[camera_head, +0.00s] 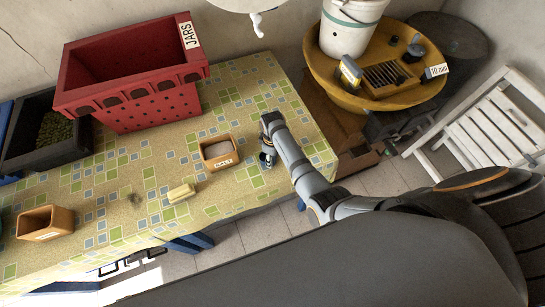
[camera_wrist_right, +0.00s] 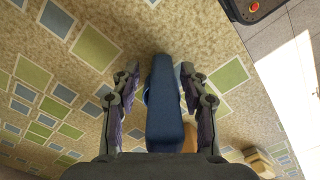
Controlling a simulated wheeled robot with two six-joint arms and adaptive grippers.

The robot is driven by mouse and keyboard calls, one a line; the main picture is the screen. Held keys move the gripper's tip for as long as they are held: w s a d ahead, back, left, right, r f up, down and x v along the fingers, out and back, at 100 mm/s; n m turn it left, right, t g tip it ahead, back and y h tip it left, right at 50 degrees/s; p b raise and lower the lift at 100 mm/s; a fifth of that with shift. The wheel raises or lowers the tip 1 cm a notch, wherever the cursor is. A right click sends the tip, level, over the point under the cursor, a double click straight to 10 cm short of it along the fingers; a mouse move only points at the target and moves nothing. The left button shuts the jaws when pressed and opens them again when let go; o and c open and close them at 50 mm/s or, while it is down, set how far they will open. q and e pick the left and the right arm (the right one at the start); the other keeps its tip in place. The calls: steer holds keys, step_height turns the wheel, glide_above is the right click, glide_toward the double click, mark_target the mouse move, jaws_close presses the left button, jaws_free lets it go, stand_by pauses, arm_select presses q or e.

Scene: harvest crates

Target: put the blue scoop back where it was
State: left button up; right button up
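The blue scoop (camera_wrist_right: 165,105) lies lengthwise between the two fingers of my right gripper (camera_wrist_right: 162,98) in the right wrist view. The fingers are apart, with a clear gap on the left side of the scoop and a narrow one on the right. In the head view my right gripper (camera_head: 267,158) points down at the patterned table, just right of a small box with a white label (camera_head: 218,153). Only a little dark blue shows there, and I cannot tell whether the scoop touches the table. My left gripper is not in view.
A red JARS crate (camera_head: 140,105) and a dark crate (camera_head: 42,155) stand at the back left of the table (camera_head: 110,220). A barrel top (camera_head: 325,75) and a white chair (camera_head: 490,125) stand right.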

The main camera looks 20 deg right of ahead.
step_height(320, 180, up, 3)
steer(key=shift+f, duration=0.1)
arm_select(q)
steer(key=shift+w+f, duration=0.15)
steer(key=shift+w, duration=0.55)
arm_select(e)
step_height(320, 180, up, 10)
steer(key=shift+f, duration=0.15)
